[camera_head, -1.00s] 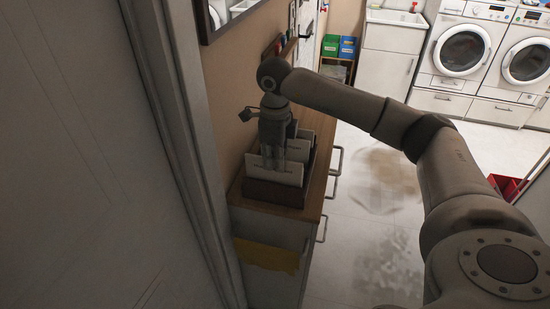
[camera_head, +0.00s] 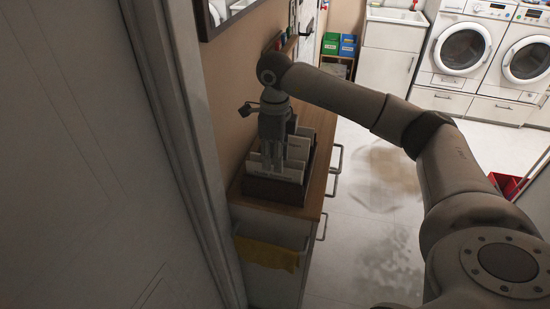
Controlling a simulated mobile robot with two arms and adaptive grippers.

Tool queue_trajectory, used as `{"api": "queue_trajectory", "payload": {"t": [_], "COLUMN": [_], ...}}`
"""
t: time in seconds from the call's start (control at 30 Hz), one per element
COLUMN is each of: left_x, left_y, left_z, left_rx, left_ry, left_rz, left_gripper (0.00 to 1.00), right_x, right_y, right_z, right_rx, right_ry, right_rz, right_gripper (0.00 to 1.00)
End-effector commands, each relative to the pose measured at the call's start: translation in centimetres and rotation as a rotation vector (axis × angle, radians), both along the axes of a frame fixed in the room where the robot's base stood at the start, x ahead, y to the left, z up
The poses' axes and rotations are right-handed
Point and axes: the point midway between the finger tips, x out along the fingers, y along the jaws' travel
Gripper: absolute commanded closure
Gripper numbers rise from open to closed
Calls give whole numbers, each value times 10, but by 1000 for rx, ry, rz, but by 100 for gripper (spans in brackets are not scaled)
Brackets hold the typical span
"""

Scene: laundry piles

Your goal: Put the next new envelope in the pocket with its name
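A dark brown holder (camera_head: 273,190) with several pockets stands on the wooden top of a low cabinet. White envelopes or cards (camera_head: 290,172) stand upright in it, with small dark writing that I cannot read. My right gripper (camera_head: 272,168) points down over the front of the holder, its fingertips among the white cards. Whether the fingers are closed, or grip an envelope, cannot be made out at this size. My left gripper is not in view.
The cabinet top (camera_head: 314,190) has a bare strip on its right side, and handles stick out there. A yellow cloth (camera_head: 267,254) hangs on its front. A door frame (camera_head: 185,150) is close at left. Washing machines (camera_head: 463,47) stand at the back right, beyond open floor.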

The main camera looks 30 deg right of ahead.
Motion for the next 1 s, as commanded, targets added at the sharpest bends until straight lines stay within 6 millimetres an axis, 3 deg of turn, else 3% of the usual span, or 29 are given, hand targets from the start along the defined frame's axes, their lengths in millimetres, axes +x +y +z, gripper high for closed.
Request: {"api": "queue_trajectory", "payload": {"t": [0.3,0.5,0.7,1.0], "left_x": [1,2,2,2], "left_y": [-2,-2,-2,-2], "left_z": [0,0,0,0], "left_rx": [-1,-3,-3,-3], "left_ry": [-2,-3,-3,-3], "left_rz": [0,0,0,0], "left_gripper": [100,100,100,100], "right_x": [1,1,0,0], "right_y": [1,0,0,0], "right_z": [68,100,111,112], "right_rx": [1,-1,1,1], "right_ry": [-7,-5,-2,-2], "right_rz": [1,-1,0,0], "right_gripper": [67,67,67,67]}}
